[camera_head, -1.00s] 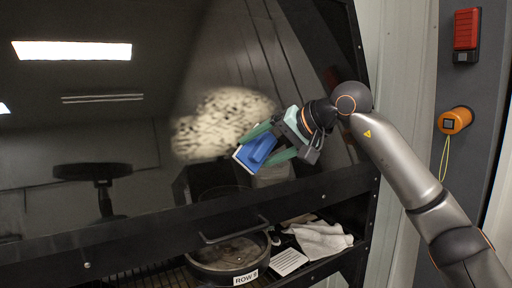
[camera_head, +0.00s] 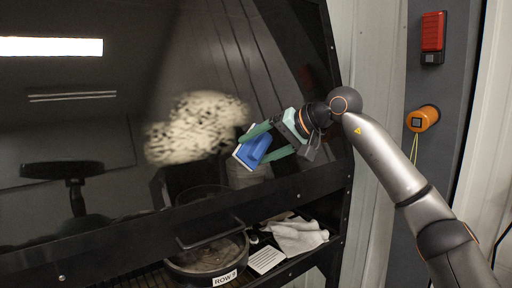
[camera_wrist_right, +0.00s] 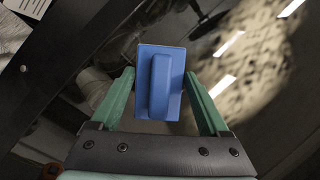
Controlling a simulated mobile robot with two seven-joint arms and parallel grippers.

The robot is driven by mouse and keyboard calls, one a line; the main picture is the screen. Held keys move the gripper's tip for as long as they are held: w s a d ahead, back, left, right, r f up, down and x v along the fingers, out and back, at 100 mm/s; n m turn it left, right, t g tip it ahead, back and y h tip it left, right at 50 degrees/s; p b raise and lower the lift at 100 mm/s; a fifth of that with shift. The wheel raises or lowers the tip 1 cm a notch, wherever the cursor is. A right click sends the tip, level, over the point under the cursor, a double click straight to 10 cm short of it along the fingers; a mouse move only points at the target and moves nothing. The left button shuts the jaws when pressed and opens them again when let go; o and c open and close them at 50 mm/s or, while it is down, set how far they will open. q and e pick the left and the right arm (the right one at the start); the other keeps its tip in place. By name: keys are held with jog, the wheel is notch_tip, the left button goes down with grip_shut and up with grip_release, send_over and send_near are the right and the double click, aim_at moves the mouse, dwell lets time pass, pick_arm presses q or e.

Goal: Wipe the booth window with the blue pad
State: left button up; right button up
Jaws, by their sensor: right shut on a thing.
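The booth window (camera_head: 90,150) is a dark, glossy sloping pane filling the left and middle of the head view. A pale speckled smudge (camera_head: 190,128) lies on it, and it also shows in the wrist view (camera_wrist_right: 255,75). My right gripper (camera_head: 264,146) has green fingers and is shut on the blue pad (camera_head: 252,150), just right of the smudge. In the right wrist view the blue pad (camera_wrist_right: 160,85) sits between the fingers, its raised grip facing me. I cannot tell whether its face touches the glass. My left gripper is not in view.
Below the window, a shelf holds a round pan (camera_head: 207,262) labelled ROW 9, a white card (camera_head: 266,260) and a crumpled white cloth (camera_head: 298,237). A black frame (camera_head: 325,150) edges the window. A red box (camera_head: 433,32) and an orange fixture (camera_head: 422,118) are on the right wall.

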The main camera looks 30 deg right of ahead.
aim_at(244, 131)
jog(key=shift+w+r, duration=0.2)
jog(key=shift+r, duration=0.45)
jog(key=shift+w+r, duration=0.2)
jog(key=shift+r, duration=0.4)
jog(key=shift+s+a, duration=0.2)
jog(key=shift+a, duration=5.05)
jog(key=shift+s+a, duration=0.2)
jog(key=shift+a, duration=5.6)
jog(key=shift+w+r, duration=0.2)
jog(key=shift+r, duration=0.45)
jog(key=shift+w+r, duration=0.2)
jog(key=shift+r, duration=0.45)
jog(key=shift+w+d, duration=0.2)
jog(key=shift+d, duration=5.3)
jog(key=shift+w+d, duration=0.15)
jog(key=shift+d, duration=5.35)
jog(key=shift+w+a+r, duration=0.1)
jog(key=shift+w+r, duration=0.1)
jog(key=shift+r, duration=0.45)
jog(key=shift+w+r, duration=0.2)
jog(key=shift+r, duration=0.45)
